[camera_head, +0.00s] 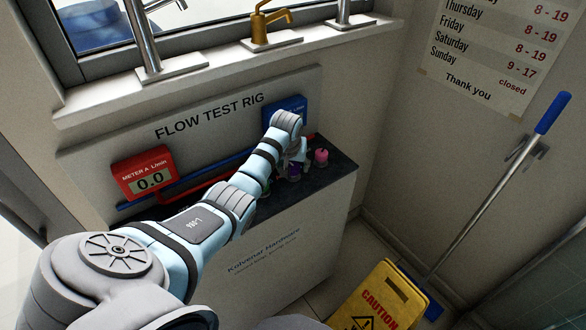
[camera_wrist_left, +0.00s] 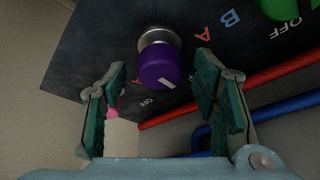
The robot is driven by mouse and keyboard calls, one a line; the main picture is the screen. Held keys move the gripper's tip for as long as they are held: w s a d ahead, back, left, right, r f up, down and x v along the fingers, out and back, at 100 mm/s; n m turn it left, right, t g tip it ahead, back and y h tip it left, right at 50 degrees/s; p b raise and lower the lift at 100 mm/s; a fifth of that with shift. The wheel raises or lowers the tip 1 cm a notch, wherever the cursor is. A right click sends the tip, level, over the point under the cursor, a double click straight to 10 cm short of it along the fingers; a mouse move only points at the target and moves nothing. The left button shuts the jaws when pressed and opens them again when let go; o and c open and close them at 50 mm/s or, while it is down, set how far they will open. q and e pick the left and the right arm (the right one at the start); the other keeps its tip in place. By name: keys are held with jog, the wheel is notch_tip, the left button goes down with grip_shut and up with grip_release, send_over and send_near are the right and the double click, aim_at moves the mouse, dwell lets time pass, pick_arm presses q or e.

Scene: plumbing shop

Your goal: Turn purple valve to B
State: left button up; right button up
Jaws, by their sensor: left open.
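The purple valve (camera_wrist_left: 159,66) is a round knob on a silver collar, with a white mark on its lower right edge. It also shows small beside my gripper in the head view (camera_head: 294,171). My left gripper (camera_wrist_left: 160,84) is open, with one green-padded finger on each side of the purple valve; I cannot tell whether either touches it. In the head view my left gripper (camera_head: 297,156) is over the dark counter top. A red letter A (camera_wrist_left: 203,33) and a blue letter B (camera_wrist_left: 229,18) are printed on the dark panel. My right gripper is not in view.
A green valve (camera_wrist_left: 290,10) and a pink knob (camera_head: 321,157) flank the purple valve. Red (camera_wrist_left: 280,72) and blue (camera_wrist_left: 285,106) pipes run nearby. A red meter (camera_head: 144,174) reads 0.0; a blue meter (camera_head: 287,107) is partly hidden. A caution sign (camera_head: 377,300) stands at lower right.

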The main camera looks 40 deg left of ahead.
pick_arm(q)
jog(key=shift+w+f, duration=0.1)
jog(key=shift+f, duration=0.2)
jog(key=shift+r, duration=0.1)
jog(key=shift+c, duration=0.3)
jog(key=c, duration=1.1)
